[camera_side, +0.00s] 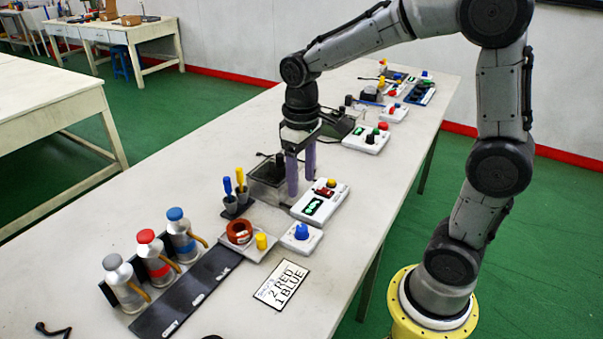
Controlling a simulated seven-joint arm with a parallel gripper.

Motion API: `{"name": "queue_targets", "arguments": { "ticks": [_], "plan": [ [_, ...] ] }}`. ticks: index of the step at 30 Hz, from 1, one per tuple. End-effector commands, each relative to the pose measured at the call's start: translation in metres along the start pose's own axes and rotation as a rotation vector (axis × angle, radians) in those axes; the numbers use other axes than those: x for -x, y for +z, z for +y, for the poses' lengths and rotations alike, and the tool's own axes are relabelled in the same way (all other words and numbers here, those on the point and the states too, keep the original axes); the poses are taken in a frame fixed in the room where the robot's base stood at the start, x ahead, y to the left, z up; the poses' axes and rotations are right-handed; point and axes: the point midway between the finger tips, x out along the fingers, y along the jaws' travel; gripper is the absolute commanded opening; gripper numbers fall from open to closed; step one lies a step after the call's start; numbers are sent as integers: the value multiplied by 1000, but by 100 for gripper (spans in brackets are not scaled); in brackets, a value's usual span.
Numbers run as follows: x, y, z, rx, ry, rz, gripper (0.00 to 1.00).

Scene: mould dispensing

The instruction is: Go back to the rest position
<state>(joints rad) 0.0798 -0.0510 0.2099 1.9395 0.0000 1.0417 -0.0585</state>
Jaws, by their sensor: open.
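My gripper (301,172) points straight down above the middle of the white table (170,190). Its two purple-grey fingers are apart with nothing visible between them. The fingertips are close to a white control box (320,203) with a green display and red and yellow buttons, and to a grey machine (268,180) behind it. I cannot tell whether the fingertips touch either one.
Bottles with grey (124,284), red (155,256) and blue (183,235) caps stand at the front left by a black strip (190,298). A card (282,284) reads "2 RED 1 BLUE". Blue and yellow-handled tools (235,195) stand nearby. More devices (366,138) line the far end.

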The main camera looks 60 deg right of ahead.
Motion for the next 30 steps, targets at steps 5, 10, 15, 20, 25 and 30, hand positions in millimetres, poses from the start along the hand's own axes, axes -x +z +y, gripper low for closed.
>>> {"name": "queue_targets", "arguments": {
  "ticks": [5, 10, 15, 20, 25, 30],
  "plan": [
    [7, 0, 0, 0, 0, 1, 66],
    [7, 0, 0, 0, 0, 0, 66],
    [13, 0, -1, 5, 1, 19, 66],
    [44, 17, -7, 21, 6, 120, 66],
    [74, 65, -15, 38, 8, 272, 66],
    [78, 113, -20, 44, 5, 406, 66]
  ]
}}
